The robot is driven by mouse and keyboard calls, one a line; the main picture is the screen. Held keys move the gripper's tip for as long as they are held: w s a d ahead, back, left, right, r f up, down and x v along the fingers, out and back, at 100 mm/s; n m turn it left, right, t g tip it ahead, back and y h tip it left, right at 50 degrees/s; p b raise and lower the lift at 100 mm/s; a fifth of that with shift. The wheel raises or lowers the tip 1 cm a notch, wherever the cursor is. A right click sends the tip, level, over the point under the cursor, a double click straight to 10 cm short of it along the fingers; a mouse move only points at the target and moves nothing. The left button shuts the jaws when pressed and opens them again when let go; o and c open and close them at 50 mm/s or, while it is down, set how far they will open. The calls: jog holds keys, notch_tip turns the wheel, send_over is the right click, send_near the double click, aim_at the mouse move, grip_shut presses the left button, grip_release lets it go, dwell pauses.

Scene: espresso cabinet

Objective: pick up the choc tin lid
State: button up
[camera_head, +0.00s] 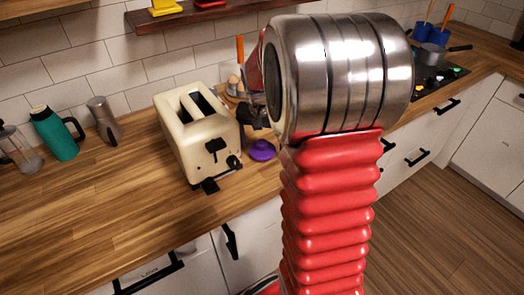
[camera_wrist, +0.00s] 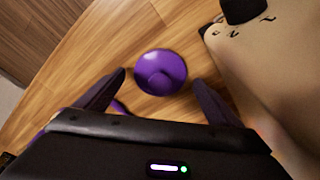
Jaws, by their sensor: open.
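A round purple lid with a raised knob (camera_wrist: 160,72) lies on the wooden counter in the wrist view. In the head view the purple lid (camera_head: 262,151) is just right of the toaster, close to the counter's front edge. My gripper (camera_wrist: 160,80) is open and empty, its two dark fingers apart on either side of the lid's near part in the picture. I cannot tell its exact height above the counter. In the head view my red and steel arm hides most of the gripper.
A cream toaster (camera_head: 197,135) stands close beside the lid and fills the right of the wrist view. Eggs (camera_head: 234,82) sit behind it. A teal jug (camera_head: 55,135) and a grey shaker (camera_head: 104,120) stand further left. The counter (camera_head: 100,215) is clear at the front left.

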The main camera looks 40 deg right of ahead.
jog(key=shift+f, duration=0.1)
jog(key=shift+c, duration=0.2)
jog(key=c, duration=1.1)
